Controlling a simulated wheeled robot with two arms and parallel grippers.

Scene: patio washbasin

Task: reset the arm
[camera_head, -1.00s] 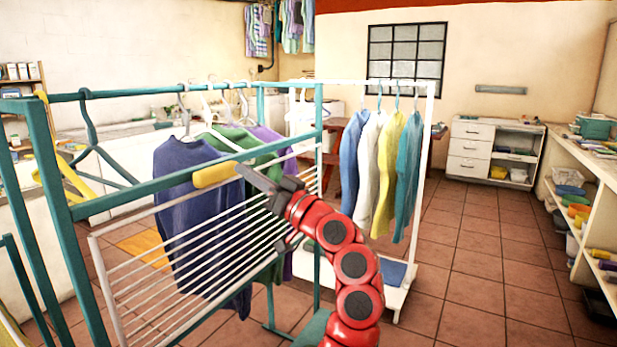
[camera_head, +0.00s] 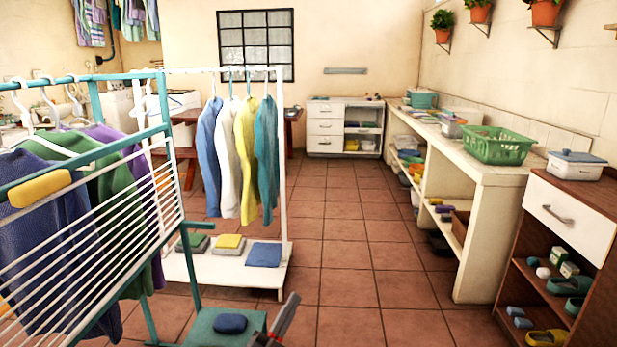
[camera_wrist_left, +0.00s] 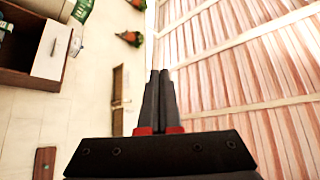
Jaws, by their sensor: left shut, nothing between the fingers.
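My left gripper (camera_head: 287,312) shows at the bottom edge of the head view, dark and pointing up, with most of the arm out of frame. In the left wrist view, its two dark fingers (camera_wrist_left: 158,78) are together and empty, pointing toward the slatted ceiling (camera_wrist_left: 235,65). It is clear of the teal drying rack (camera_head: 158,100). My right gripper is not in view.
A white clothes rack (camera_head: 285,200) stands behind. A counter (camera_head: 485,172) and a brown cabinet (camera_head: 590,195) line the right. The tiled floor (camera_head: 365,250) between is open.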

